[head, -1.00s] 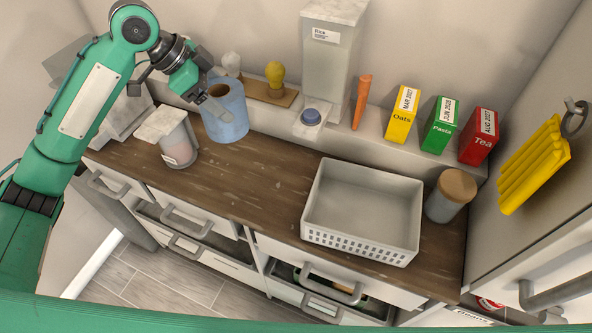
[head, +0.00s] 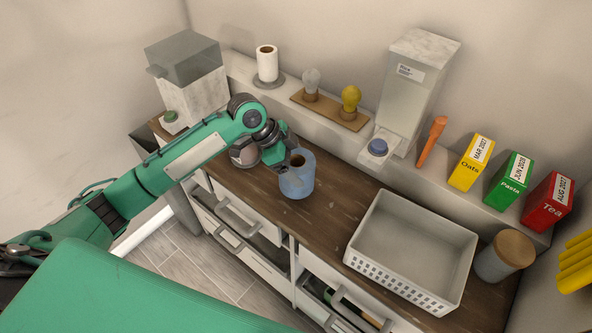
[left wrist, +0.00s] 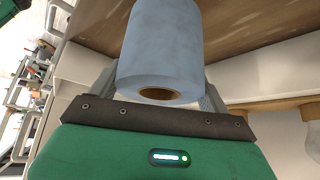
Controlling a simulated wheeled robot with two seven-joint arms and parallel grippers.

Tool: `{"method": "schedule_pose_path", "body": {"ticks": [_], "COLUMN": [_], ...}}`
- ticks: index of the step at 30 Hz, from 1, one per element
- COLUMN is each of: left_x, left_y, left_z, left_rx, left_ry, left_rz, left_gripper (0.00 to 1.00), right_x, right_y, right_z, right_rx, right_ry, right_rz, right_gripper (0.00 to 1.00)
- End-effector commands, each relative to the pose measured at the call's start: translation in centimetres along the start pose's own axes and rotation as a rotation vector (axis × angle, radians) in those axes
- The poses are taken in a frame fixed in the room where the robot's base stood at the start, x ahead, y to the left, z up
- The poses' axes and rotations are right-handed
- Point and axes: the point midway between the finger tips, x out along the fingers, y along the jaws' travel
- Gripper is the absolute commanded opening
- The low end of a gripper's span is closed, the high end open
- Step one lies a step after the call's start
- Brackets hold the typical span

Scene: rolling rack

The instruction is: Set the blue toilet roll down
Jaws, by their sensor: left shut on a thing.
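Whether the roll's bottom touches the counter I cannot tell. My right gripper is not in view.
A white basket (head: 412,245) stands to the right on the counter, with a lidded canister (head: 503,258) beside it. A grey-lidded jar (head: 243,153) is partly hidden behind my left arm. Counter around the roll's right is bare. The back ledge holds a white roll (head: 267,64), bulbs and boxes.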

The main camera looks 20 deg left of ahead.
Motion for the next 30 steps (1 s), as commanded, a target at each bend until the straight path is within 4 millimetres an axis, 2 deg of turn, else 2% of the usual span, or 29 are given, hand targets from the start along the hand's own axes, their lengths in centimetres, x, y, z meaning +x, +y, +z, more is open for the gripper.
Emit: {"method": "schedule_pose_path", "body": {"ticks": [7, 17, 18, 21, 30], "left_x": [2.8, 3.1, 3.2, 3.1, 2.7], "left_y": [0.1, 0.1, 0.1, 0.1, 0.0], "left_z": [1.8, 2.0, 2.1, 2.1, 1.9], "left_rx": [-0.002, -0.001, -0.001, -0.001, 0.000], "left_ry": [0.000, 0.000, -0.001, -0.001, -0.001], "left_rz": [0.001, 0.001, 0.001, 0.001, -0.001], "left_gripper": [0.54, 0.54, 0.83, 1.00, 1.00], "right_x": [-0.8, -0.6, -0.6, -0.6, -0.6], "right_y": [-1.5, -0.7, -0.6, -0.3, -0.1], "right_z": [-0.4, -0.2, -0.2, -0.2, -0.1], "right_rx": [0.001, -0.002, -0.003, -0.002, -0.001], "right_ry": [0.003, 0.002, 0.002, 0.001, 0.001], "right_rz": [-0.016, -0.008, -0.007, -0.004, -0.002], "right_gripper": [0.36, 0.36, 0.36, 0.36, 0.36]}}
